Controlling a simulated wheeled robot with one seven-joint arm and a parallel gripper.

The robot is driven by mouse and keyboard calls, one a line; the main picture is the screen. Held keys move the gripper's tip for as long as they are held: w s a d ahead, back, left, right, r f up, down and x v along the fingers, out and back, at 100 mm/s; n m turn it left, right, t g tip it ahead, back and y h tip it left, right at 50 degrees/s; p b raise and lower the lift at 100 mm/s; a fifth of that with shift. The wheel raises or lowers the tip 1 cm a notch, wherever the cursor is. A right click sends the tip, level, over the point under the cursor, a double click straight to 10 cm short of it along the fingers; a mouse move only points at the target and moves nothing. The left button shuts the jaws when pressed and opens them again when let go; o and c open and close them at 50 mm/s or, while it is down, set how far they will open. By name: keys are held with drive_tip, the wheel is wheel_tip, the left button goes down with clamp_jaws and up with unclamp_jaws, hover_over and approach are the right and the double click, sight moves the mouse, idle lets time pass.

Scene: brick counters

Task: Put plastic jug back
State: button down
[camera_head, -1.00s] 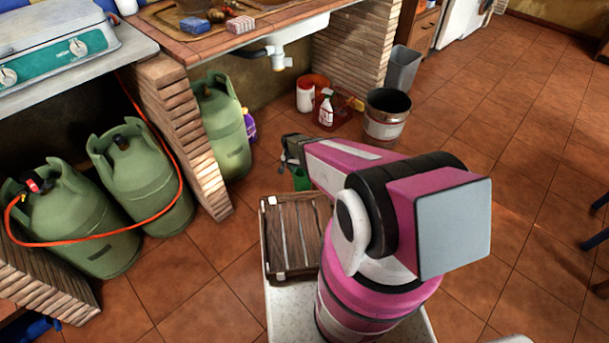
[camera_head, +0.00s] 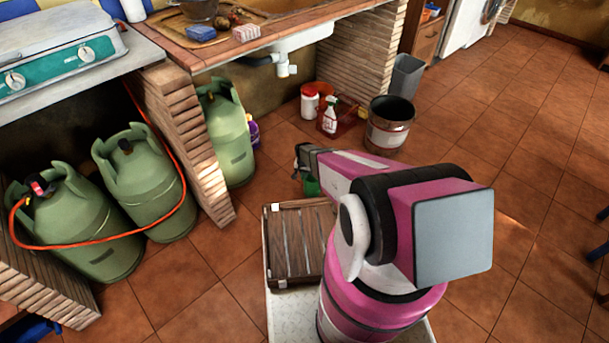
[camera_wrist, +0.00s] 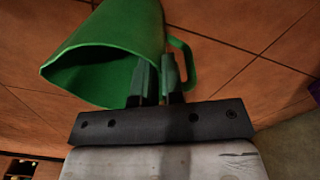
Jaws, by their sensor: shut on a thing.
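The green plastic jug (camera_wrist: 115,50) fills the upper left of the wrist view, its wide mouth facing the camera and its handle on the right. My gripper (camera_wrist: 158,75) is shut on the jug, with its fingers at the rim on the handle side; the exact contact is partly hidden. In the head view only a small green part of the jug (camera_head: 312,187) shows below the end of my arm, above the tiled floor.
A slatted wooden crate (camera_head: 295,245) sits on my base. Green gas cylinders (camera_head: 138,180) and a brick pillar (camera_head: 195,150) are on the left.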

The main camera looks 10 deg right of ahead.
drive_tip(key=shift+f, duration=0.15)
drive_tip(key=c, duration=1.2)
unclamp_jaws()
drive_tip(key=shift+c, duration=0.2)
wheel_tip(320, 180, up, 12)
drive_tip(key=s+d+r+n, duration=0.2)
drive_tip(key=s+r, duration=0.9)
drive_tip(key=r, duration=0.4)
drive_tip(key=s+d+r+n, duration=0.2)
drive_tip(key=s+r+n, duration=0.1)
drive_tip(key=s+r, duration=0.9)
wheel_tip(320, 180, up, 5)
drive_tip(key=shift+f, duration=0.2)
drive_tip(key=shift+s, duration=0.1)
